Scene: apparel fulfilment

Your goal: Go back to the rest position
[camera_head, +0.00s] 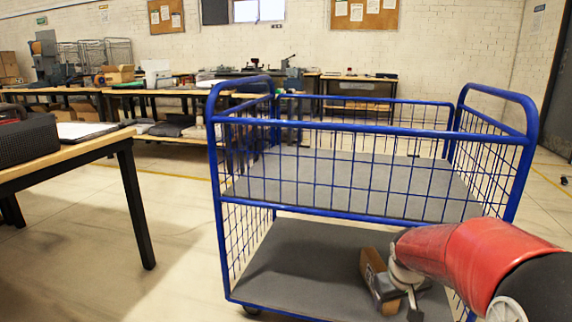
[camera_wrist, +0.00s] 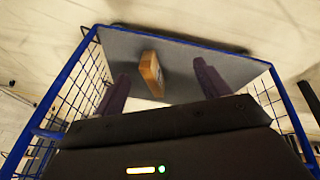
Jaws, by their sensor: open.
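A small brown box (camera_head: 371,262) sits on the lower grey shelf of the blue wire cart (camera_head: 370,131). My gripper (camera_head: 402,300) reaches in at the lower right of the head view and partly covers the box. In the wrist view the box (camera_wrist: 150,73) shows beyond and between the two dark fingers, which are spread apart and hold nothing. The exact gap between fingers and box cannot be told.
The cart's blue rails and mesh sides surround the shelves; its upper grey shelf (camera_head: 350,180) is empty. A table (camera_head: 70,155) with a dark case (camera_head: 28,142) stands at the left. Workbenches line the back. Floor is clear between table and cart.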

